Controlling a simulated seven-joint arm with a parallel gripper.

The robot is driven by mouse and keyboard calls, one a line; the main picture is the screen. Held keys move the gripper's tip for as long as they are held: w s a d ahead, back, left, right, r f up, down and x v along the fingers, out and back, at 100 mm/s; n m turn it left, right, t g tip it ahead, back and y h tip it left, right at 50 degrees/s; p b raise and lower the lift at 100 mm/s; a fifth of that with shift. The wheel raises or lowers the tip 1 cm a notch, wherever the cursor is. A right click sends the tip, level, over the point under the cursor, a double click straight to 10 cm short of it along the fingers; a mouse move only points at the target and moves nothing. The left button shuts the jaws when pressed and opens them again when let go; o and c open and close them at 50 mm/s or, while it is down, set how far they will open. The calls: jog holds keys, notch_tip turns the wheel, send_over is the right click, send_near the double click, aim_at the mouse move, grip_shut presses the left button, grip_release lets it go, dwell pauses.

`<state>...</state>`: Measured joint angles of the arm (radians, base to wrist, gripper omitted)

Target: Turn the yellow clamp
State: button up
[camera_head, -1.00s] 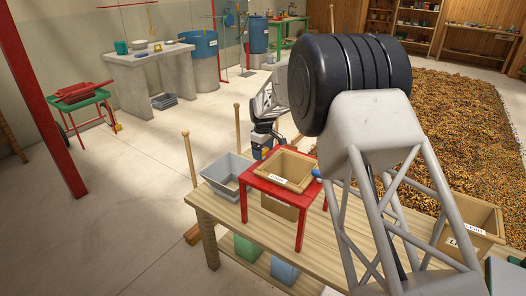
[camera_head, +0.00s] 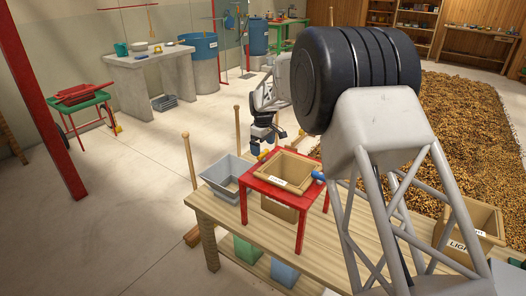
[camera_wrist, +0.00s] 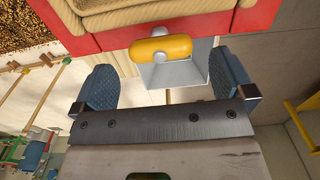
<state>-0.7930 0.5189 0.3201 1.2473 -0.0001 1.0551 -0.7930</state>
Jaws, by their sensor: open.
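The yellow clamp (camera_wrist: 160,49) is a rounded bar on a pale stem at the edge of the red stand (camera_wrist: 115,38). In the head view, a small part of the yellow clamp (camera_head: 263,154) shows at the stand's back edge, beside the tan box (camera_head: 287,168). My gripper (camera_wrist: 162,80) is open, with one blue-grey pad to each side of the clamp in the wrist view. The clamp lies beyond the pads, between their lines, and no contact shows. In the head view my gripper (camera_head: 276,142) hangs just behind the stand.
A blue knob (camera_head: 318,175) sits at the stand's right side. A grey bin (camera_head: 228,176) stands left of it on the wooden table (camera_head: 265,222). A box labelled LIGHT (camera_head: 467,230) stands at the right. My large arm link blocks part of the view.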

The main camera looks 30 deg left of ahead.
aim_at(263, 152)
jog(key=shift+r, duration=2.15)
jog(key=shift+d, duration=0.1)
